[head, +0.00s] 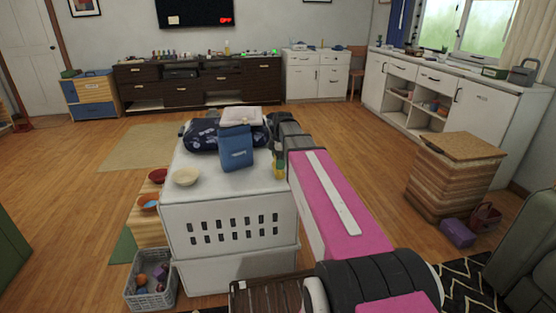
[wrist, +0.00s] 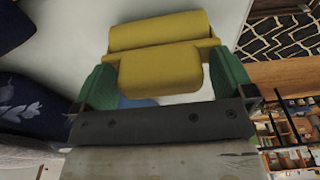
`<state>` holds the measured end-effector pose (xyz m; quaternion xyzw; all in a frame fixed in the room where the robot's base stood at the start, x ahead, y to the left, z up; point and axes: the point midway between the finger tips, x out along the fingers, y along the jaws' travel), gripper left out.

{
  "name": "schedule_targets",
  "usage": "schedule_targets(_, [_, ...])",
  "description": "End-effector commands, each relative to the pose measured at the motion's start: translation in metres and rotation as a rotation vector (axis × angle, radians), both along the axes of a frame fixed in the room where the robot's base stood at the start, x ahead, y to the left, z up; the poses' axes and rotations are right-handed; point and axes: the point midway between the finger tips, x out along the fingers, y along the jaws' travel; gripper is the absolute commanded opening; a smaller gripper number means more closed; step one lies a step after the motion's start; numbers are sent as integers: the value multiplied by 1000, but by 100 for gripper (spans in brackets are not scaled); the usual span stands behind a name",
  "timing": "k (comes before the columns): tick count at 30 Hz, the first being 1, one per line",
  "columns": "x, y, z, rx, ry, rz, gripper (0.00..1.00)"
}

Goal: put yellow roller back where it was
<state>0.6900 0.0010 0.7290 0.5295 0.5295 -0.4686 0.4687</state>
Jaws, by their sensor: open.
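The yellow roller (wrist: 155,30) lies on a white surface in the wrist view, with one long rounded part and a shorter rounded part nearer to me. My gripper (wrist: 163,88) is open, with a green finger on each side of the shorter part. I cannot tell whether either finger touches it. In the head view, my gripper (head: 278,165) is low over the right edge of the white crate (head: 225,255), beside the blue pouch (head: 236,148). My arm hides most of the roller there.
A dark patterned bag (head: 200,136) lies behind the pouch, and a cream bowl (head: 186,177) stands at the crate top's left. The crate top's front is clear. A grey basket (head: 150,290) stands on the floor at left. A wicker hamper (head: 455,180) stands at right.

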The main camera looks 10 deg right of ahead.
Motion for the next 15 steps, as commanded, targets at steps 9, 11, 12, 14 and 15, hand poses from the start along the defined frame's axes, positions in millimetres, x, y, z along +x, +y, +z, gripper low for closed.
schedule_targets(9, [0, -4, 34, 0, -2, 0, 100])
schedule_targets(11, [1, -5, 45, 0, -3, 0, 100])
schedule_targets(12, [0, -6, 52, 0, -2, 0, 100])
schedule_targets(14, [1, -8, 62, 0, -3, 0, 100])
schedule_targets(15, [1, -8, 69, 0, -2, 0, 100])
